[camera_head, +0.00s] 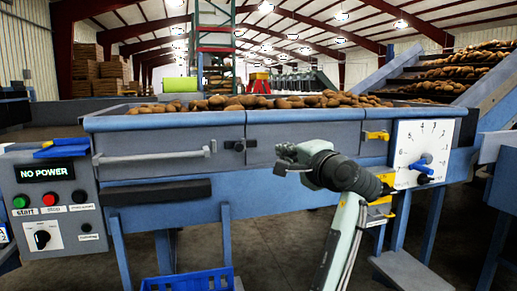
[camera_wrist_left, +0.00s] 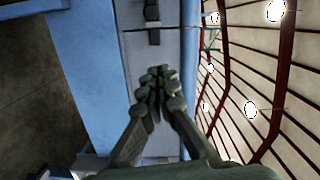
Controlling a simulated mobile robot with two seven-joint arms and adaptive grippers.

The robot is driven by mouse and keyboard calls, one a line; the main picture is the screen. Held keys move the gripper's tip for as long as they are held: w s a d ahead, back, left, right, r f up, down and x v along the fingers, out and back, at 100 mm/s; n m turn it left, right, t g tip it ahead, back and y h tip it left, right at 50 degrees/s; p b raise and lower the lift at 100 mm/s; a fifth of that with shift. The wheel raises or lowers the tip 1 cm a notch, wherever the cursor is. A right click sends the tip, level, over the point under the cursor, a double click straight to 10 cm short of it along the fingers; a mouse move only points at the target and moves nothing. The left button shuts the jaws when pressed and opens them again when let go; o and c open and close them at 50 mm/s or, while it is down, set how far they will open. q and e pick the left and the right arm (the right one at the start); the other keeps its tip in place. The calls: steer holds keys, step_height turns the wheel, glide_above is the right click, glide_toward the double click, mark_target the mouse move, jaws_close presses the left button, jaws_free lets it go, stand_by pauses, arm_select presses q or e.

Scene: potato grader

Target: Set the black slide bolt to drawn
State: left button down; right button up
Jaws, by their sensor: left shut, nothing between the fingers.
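The black slide bolt (camera_head: 240,145) is a small dark fitting on the front panel of the blue grader, below the top rail. It also shows in the left wrist view (camera_wrist_left: 152,14), at the top and beyond my fingertips. My left gripper (camera_head: 283,157) is shut and empty. It is to the right of the bolt and slightly lower, apart from it. In the left wrist view, its fingers (camera_wrist_left: 160,84) meet in front of the grey panel. Whether the bolt is drawn cannot be told at this size. My right gripper is not in view.
A grey bar handle (camera_head: 152,156) is left of the bolt. A control box (camera_head: 52,198) reads "NO POWER". Potatoes (camera_head: 262,102) lie on top. A yellow latch (camera_head: 376,136) and a white dial (camera_head: 422,150) are to the right. A blue crate (camera_head: 188,281) stands below.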

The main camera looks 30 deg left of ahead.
mark_target(228, 144)
arm_select(q)
steer(key=w+a, duration=0.1)
steer(key=a, duration=0.2)
steer(key=w+a, duration=0.1)
steer(key=a, duration=0.3)
steer(key=w+a+f, duration=0.1)
steer(key=a, duration=0.2)
steer(key=shift+w+a, duration=0.25)
steer(key=shift+w, duration=0.05)
steer(key=shift+s+a, duration=0.3)
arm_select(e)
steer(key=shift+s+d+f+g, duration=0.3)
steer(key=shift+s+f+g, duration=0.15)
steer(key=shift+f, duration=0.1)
arm_select(q)
steer(key=shift+p, duration=0.3)
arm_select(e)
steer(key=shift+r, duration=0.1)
arm_select(q)
steer(key=shift+s+a, duration=0.25)
steer(key=s+a+p, duration=0.2)
steer(key=shift+s+a, duration=0.1)
steer(key=shift+s, duration=0.2)
steer(key=shift+s+a, duration=0.2)
steer(key=shift+s, duration=0.05)
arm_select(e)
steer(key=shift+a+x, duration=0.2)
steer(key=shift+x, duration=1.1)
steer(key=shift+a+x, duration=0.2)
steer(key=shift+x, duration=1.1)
